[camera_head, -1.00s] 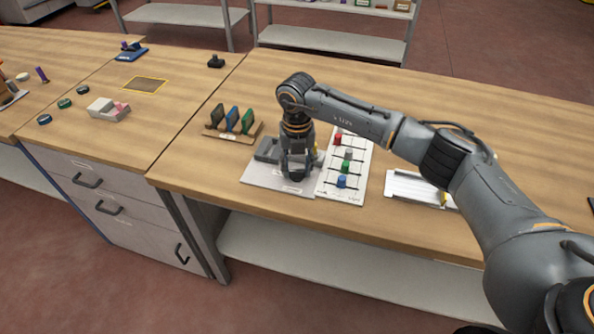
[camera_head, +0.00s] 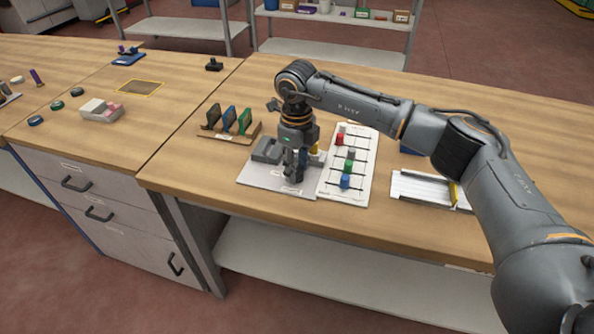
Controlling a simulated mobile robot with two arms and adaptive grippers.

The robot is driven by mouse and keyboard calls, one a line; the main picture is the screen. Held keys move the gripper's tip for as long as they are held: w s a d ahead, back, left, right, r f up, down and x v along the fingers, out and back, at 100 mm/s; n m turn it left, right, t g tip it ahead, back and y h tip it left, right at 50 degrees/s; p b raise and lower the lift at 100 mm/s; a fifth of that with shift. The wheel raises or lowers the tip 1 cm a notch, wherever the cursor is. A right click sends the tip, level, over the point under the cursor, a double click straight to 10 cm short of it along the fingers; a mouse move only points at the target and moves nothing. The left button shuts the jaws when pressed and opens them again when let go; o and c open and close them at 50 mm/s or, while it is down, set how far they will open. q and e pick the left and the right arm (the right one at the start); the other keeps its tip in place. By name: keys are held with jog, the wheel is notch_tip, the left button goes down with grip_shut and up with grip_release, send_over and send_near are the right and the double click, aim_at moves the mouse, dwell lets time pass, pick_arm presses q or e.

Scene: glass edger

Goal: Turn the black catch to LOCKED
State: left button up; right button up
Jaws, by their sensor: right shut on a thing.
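My right gripper (camera_head: 293,174) points straight down over the front right part of a light grey base plate (camera_head: 262,178) on the wooden bench. It is shut on a small dark thing at the plate, apparently the black catch, which the fingers mostly hide. I cannot read the catch's position or its marks. A grey block (camera_head: 267,150) stands on the same plate, left of the gripper. My left gripper is not in view.
A white board (camera_head: 334,191) with red, grey, green and blue sliders stands close right of the plate. A rack (camera_head: 212,132) with several upright coloured plates is behind left. A white tray (camera_head: 405,190) lies farther right. Bare bench lies behind my arm.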

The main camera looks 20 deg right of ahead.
aim_at(297, 170)
jog(key=shift+n+b, duration=0.65)
jog(key=shift+n, duration=0.95)
jog(key=o, duration=1.2)
jog(key=shift+c, duration=0.2)
jog(key=shift+r, duration=0.2)
notch_tip(297, 170, up, 12)
jog(key=shift+f, duration=0.15)
